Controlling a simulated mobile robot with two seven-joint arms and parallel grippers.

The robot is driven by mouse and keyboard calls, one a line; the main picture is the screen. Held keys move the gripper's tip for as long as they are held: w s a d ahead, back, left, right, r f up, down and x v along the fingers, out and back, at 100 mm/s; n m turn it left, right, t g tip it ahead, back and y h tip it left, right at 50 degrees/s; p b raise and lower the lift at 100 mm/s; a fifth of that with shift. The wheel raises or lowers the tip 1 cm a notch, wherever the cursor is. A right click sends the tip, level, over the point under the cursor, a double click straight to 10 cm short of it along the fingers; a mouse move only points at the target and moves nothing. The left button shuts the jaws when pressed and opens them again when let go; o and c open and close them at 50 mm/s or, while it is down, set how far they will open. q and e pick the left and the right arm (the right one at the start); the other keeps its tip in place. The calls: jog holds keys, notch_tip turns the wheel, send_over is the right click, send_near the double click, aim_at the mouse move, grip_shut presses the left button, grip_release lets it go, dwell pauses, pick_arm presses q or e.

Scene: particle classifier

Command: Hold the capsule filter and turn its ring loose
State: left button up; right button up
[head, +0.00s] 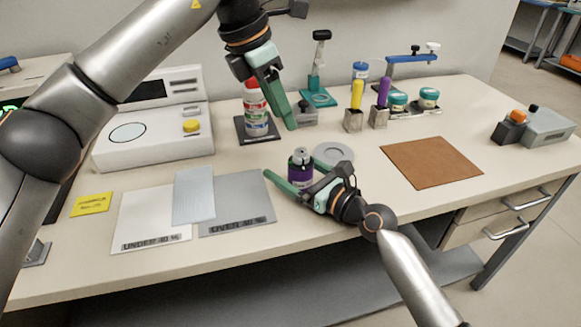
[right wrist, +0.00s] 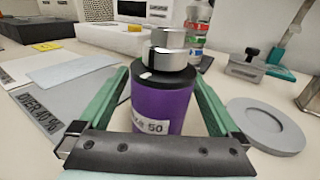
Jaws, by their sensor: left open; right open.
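The capsule filter (head: 301,177) is a purple cylinder with a dark top and a white label ending in "50". It stands upright on the table, and it also shows in the right wrist view (right wrist: 162,105). A silver metal ring (right wrist: 165,60) sits on its top under a silver cap. My right gripper (head: 296,180) is open, low at the table, with its green fingers on either side of the capsule; I cannot tell whether they touch it. My left gripper (head: 280,100) is open and empty, higher up and behind the capsule, beside a labelled bottle.
The red-capped bottle (head: 256,112) stands on a dark pad behind. A grey disc (head: 333,154) lies just behind the capsule. Grey and white mats (head: 238,204) lie to the left. A brown mat (head: 431,162) lies right. Purple and yellow tools stand in blocks behind.

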grip_shut()
dwell(1.6)
dwell(0.7)
